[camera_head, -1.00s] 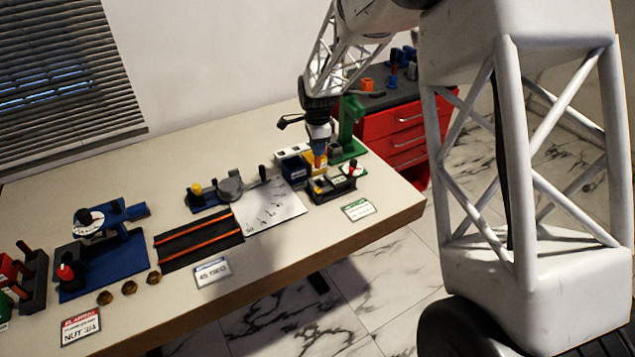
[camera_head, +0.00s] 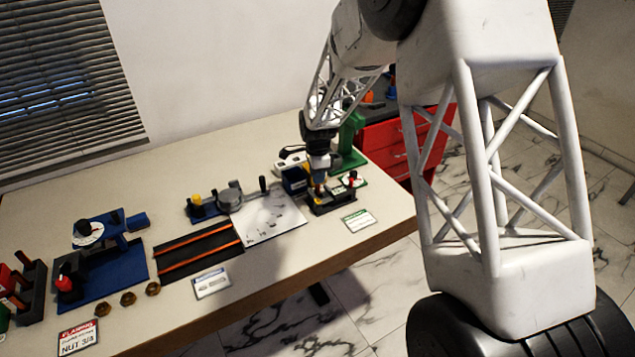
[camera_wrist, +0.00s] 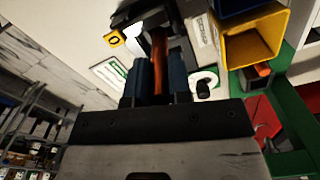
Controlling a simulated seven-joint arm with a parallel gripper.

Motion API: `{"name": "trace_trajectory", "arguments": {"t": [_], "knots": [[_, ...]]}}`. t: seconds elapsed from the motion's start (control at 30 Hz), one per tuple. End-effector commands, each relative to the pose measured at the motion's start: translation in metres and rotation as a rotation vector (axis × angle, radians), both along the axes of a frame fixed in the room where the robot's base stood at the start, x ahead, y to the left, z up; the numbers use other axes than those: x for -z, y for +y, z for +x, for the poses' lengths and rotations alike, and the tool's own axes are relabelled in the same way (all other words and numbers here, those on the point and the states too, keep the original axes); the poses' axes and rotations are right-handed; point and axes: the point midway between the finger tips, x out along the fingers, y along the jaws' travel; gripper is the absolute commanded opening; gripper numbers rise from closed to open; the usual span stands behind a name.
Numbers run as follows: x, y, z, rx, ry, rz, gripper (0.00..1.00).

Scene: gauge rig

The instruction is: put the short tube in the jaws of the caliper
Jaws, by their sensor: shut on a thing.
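My gripper (camera_head: 319,186) is low over the right end of the table. In the wrist view its two blue fingers (camera_wrist: 160,82) are shut on the short tube (camera_wrist: 160,58), which is copper-coloured and sticks out past the fingertips. The black fixture with yellow parts, which I take for the caliper (camera_head: 334,204), is right under my gripper. In the wrist view the black caliper (camera_wrist: 128,17) is around the far end of the tube. I cannot tell whether the tube touches the jaws. My fingers hide part of them.
A dark blue bin (camera_head: 294,180) stands just left of my gripper, and a yellow bin (camera_wrist: 268,40) is close by in the wrist view. A green stand (camera_head: 350,140) rises behind. A white label card (camera_head: 358,220) lies in front. A pale plate (camera_head: 270,216) lies to the left.

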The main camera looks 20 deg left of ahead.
Motion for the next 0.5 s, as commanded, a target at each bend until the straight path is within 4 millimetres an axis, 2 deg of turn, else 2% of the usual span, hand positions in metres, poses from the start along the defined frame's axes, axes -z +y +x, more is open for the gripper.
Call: {"name": "trace_trajectory", "arguments": {"t": [0.23, 0.5], "knots": [[0.026, 0.0, 0.0, 0.0, 0.002, -0.001, 0.0], [0.03, 0.0, 0.0, 0.0, 0.0, 0.0, 0.0]]}}
